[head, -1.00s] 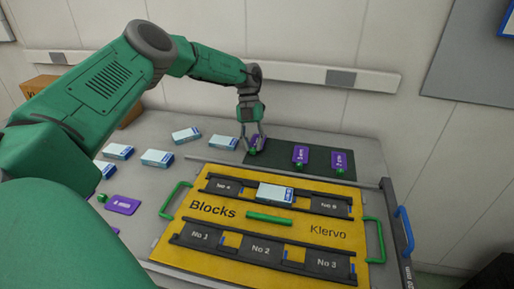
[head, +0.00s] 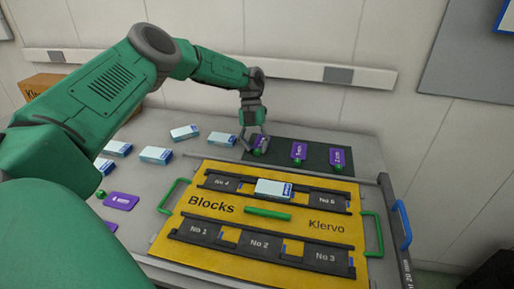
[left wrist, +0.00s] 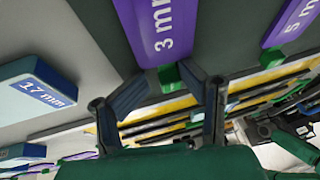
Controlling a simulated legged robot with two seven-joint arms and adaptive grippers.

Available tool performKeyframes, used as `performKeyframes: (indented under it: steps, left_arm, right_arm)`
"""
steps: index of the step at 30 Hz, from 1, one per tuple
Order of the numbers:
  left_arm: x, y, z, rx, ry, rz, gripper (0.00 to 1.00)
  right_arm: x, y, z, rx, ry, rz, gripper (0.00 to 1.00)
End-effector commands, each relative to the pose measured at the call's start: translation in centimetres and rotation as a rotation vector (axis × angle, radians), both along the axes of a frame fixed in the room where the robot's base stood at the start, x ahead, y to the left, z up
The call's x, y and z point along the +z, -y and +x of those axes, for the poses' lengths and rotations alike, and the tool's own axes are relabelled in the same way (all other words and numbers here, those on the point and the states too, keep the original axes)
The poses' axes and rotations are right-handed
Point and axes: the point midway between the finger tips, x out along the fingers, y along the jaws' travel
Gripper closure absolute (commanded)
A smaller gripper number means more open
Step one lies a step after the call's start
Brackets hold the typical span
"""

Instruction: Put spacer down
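The purple 3 mm spacer (left wrist: 160,30) lies flat in the left wrist view, with its green knob (left wrist: 169,78) toward my left gripper (left wrist: 165,76). The two fingers stand apart, one on each side of the knob, with gaps between. In the head view my left gripper (head: 254,146) is over this purple spacer (head: 261,141) at the left end of the dark mat (head: 280,158). Fingers partly hide the spacer there. A 5 mm spacer (left wrist: 290,22) lies beside it; in the head view it is the middle tag (head: 299,151). Another purple spacer (head: 338,158) lies at the mat's right.
A yellow Blocks board (head: 190,228) with black rails and green handles lies in front of the mat. A white-blue block (head: 273,188) rests on it. Several similar blocks (head: 155,155) stand on the grey table to the left. A purple 4 mm tag (head: 122,201) lies there too.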

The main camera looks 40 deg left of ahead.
Motion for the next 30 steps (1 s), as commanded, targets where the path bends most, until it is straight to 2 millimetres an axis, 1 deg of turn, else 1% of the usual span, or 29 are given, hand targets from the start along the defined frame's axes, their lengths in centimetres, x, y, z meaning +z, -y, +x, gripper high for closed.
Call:
performKeyframes:
  steps: [1, 6, 26, 30]
  left_arm:
    - [-0.39, -0.14, 0.03, 0.003, 0.002, 0.011, 0.61]
    - [-0.20, 0.24, 0.08, 0.001, 0.003, 0.007, 0.61]
    - [-0.07, 0.05, -0.06, 0.002, 0.004, 0.004, 0.61]
    - [0.51, 0.07, -0.05, 0.002, 0.004, 0.003, 0.61]
  right_arm:
    - [-0.08, 0.05, 0.02, -0.001, 0.000, -0.001, 0.00]
    - [-0.09, 0.08, 0.02, -0.002, 0.000, -0.001, 0.00]
    - [-0.06, 0.06, 0.00, -0.002, 0.000, -0.001, 0.00]
    - [0.42, 0.06, -0.01, -0.002, 0.000, -0.001, 0.00]
